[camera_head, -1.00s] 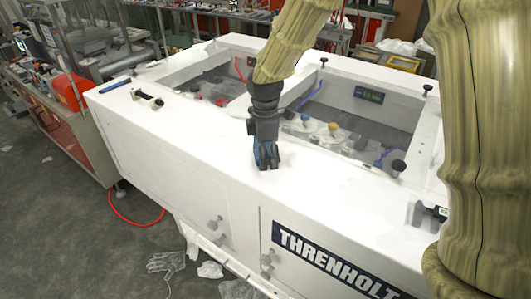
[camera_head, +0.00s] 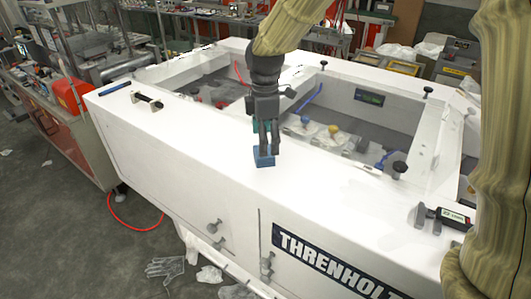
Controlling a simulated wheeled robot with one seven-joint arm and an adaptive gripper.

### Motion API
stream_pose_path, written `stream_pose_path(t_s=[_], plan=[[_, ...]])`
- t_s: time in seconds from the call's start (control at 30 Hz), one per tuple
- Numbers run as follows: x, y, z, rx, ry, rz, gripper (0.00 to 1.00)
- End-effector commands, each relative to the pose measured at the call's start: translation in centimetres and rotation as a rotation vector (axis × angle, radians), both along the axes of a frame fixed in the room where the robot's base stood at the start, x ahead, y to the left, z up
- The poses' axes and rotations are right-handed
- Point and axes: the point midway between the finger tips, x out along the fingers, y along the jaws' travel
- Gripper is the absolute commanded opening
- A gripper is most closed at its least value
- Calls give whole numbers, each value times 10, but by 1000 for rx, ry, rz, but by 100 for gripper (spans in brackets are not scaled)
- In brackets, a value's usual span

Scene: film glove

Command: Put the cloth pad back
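A small blue block-like pad (camera_head: 264,160), which looks like the cloth pad, rests on or just above the white front ledge of the large cabinet (camera_head: 190,130), near the middle. My gripper (camera_head: 268,151) points down right over it. Its dark fingertips overlap the pad's upper part in this view. I cannot tell whether they grip it or only stand in front of it. A teal patch (camera_head: 266,127) shows higher up between the fingers.
The cabinet's open recess behind holds knobs, clear bags and a blue tool (camera_head: 305,98). A black handle (camera_head: 147,99) and a blue bar (camera_head: 115,87) are at the left. A dark device (camera_head: 443,217) lies at the right.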

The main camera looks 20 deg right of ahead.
Motion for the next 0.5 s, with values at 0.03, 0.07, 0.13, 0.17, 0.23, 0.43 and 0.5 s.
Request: stream_pose_path(t_s=[0.03, 0.07, 0.13, 0.17, 0.23, 0.43, 0.5], plan=[[0, 0, 7, 2, -3, 0, 83], [0, 0, 12, 1, -4, 0, 83], [1, 0, 25, 1, -4, 0, 83], [1, 0, 30, 1, -4, 0, 83], [0, 0, 41, 1, -2, 0, 83], [1, 0, 64, 1, -1, 0, 83], [0, 0, 68, 0, 0, 0, 83]])
